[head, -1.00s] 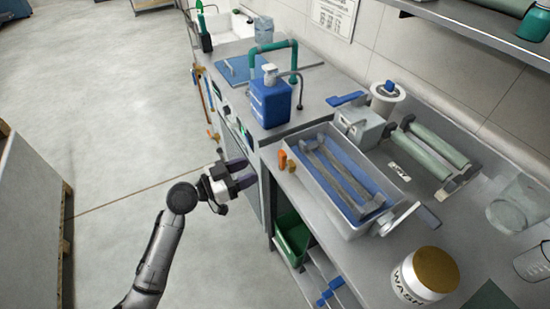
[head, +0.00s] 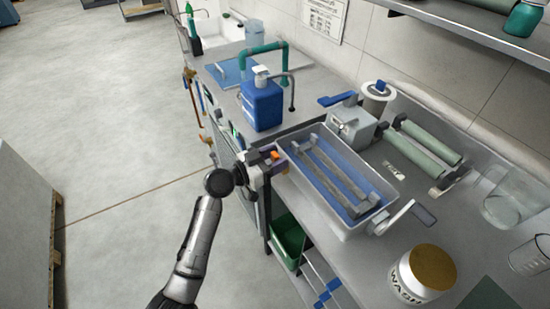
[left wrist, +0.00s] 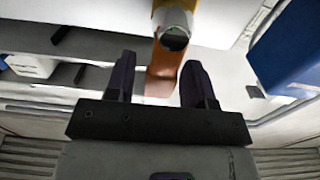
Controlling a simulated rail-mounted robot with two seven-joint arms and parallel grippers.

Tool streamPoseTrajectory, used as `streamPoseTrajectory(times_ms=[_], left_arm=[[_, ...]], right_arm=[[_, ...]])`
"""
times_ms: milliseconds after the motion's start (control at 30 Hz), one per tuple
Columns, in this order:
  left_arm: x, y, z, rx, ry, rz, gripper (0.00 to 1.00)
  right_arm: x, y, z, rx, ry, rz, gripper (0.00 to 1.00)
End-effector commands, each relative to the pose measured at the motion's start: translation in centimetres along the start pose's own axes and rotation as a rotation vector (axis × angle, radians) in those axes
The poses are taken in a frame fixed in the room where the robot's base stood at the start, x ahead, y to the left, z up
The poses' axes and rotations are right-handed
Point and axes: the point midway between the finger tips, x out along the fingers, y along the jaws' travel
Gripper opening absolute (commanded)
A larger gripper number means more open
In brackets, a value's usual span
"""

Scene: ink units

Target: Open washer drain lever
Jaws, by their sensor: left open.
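A small orange lever (head: 276,155) sits at the left end of the grey tray unit, by the counter's front edge. In the left wrist view the orange piece (left wrist: 163,82) reaches down between my fingers, with a dark round end (left wrist: 174,40) above it. I take it to be the drain lever. My left gripper (head: 268,160) is at it, partly covering it in the head view. Its two dark purple fingers are open, one on each side of the orange piece. Contact cannot be told. My right gripper is not in view.
The grey tray (head: 350,222) holds blue and grey bars, with a crank handle (head: 408,210) at its right. A blue bottle (head: 262,105) stands behind on the counter. A green bin (head: 288,243) is below. The floor at left is clear.

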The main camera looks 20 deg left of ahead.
Motion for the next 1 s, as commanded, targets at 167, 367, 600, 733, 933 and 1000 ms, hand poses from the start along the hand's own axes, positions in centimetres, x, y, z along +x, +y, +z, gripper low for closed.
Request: streamPoseTrajectory(times_ms=[167,367,600,733,933,1000], left_arm=[[-0.01,0.01,0.00,0.000,0.000,0.000,0.47],[-0.02,0.01,0.00,-0.001,0.000,0.000,0.28],[-0.03,0.00,0.01,-0.001,0.000,0.000,0.05],[-0.04,-0.01,0.01,-0.002,0.000,0.000,0.00],[-0.04,-0.22,-0.06,-0.042,0.000,0.000,0.00],[-0.04,-0.38,-0.08,-0.076,0.001,0.000,0.00]], right_arm=[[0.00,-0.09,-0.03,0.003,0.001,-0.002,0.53],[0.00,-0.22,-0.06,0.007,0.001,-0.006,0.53],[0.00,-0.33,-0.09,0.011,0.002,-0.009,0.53],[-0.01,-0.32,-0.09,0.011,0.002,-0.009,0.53],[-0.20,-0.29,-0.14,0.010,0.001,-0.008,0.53],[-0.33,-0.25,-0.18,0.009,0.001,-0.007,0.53]])
